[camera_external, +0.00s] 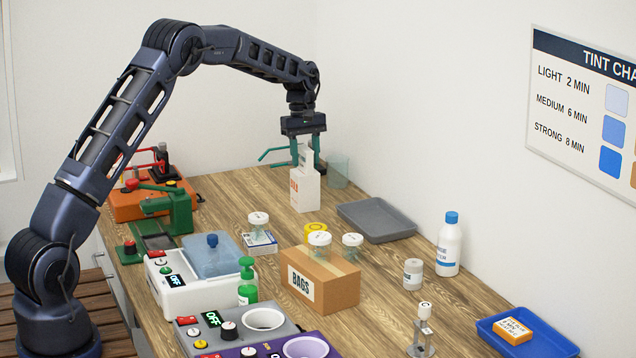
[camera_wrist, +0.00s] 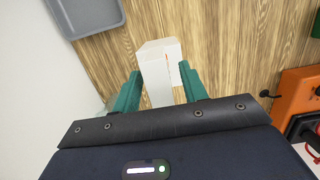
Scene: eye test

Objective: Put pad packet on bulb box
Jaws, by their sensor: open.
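A white carton (camera_external: 305,190) with orange lettering, too small to read, stands upright at the far part of the bench; it may be the bulb box. A narrower white piece (camera_external: 305,154) rises at its top; I cannot tell whether this is the pad packet or part of the carton. My gripper (camera_external: 306,164) is open, pointing down, with its green fingers around this piece. In the wrist view the white piece (camera_wrist: 157,88) lies between my fingertips (camera_wrist: 160,82); contact is unclear. A flat white packet with a blue label (camera_external: 260,243) lies mid-bench under a lidded jar.
A grey tray (camera_external: 376,220) is right of the carton, and a clear beaker (camera_external: 340,170) stands behind it. A BAGS box (camera_external: 320,280), lidded jars (camera_external: 352,246) and a white bottle (camera_external: 449,245) stand nearer. An orange device (camera_external: 135,205) is at left.

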